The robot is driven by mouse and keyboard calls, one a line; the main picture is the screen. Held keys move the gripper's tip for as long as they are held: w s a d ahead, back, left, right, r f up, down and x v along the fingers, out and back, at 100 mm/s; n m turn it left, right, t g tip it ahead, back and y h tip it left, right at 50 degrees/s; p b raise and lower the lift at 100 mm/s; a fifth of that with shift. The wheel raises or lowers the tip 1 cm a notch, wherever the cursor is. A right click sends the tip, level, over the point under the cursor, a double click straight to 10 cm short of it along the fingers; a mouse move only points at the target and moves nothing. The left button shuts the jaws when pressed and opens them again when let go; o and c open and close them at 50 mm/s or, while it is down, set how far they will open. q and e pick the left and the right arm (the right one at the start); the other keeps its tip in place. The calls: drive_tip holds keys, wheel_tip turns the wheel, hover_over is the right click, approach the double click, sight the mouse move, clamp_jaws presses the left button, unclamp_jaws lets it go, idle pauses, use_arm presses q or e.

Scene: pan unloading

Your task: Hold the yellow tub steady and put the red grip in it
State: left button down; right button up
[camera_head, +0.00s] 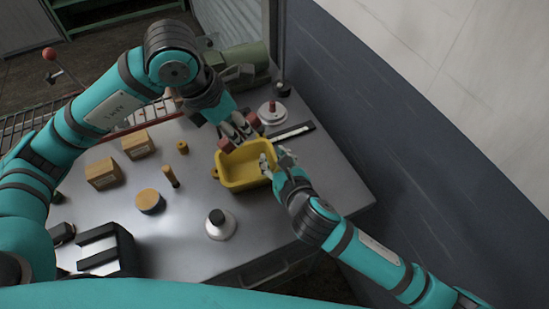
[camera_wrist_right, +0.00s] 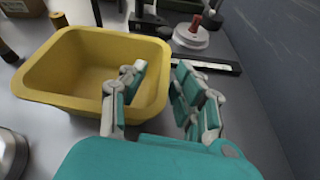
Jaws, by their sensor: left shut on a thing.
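The yellow tub (camera_head: 243,184) stands on the grey table, open side up, and looks empty in the wrist view (camera_wrist_right: 85,102). My left gripper (camera_head: 240,136) is just above and behind its far rim, shut on the red grip (camera_head: 227,145). The red ends of the grip stick out on both sides of the fingers, which hide its middle. My right gripper (camera_head: 276,160) is open at the tub's right side. In the wrist view its fingers (camera_wrist_right: 160,100) stand on either side of the tub's right wall, with a gap outside.
A white disc with a red knob (camera_head: 272,113) and a dark bar (camera_head: 292,133) lie behind the tub. Cardboard boxes (camera_head: 103,173), a round wooden piece (camera_head: 150,201) and a black-knobbed white disc (camera_head: 220,225) stand left and in front. A wall (camera_head: 400,110) bounds the right.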

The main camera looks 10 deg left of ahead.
sight(223, 141)
clamp_jaws()
use_arm(q)
drive_tip(key=shift+f, duration=5.15)
drive_tip(key=c, duration=1)
unclamp_jaws()
drive_tip(key=shift+f, duration=0.15)
drive_tip(key=shift+c, duration=0.2)
drive_tip(key=v, duration=1.2)
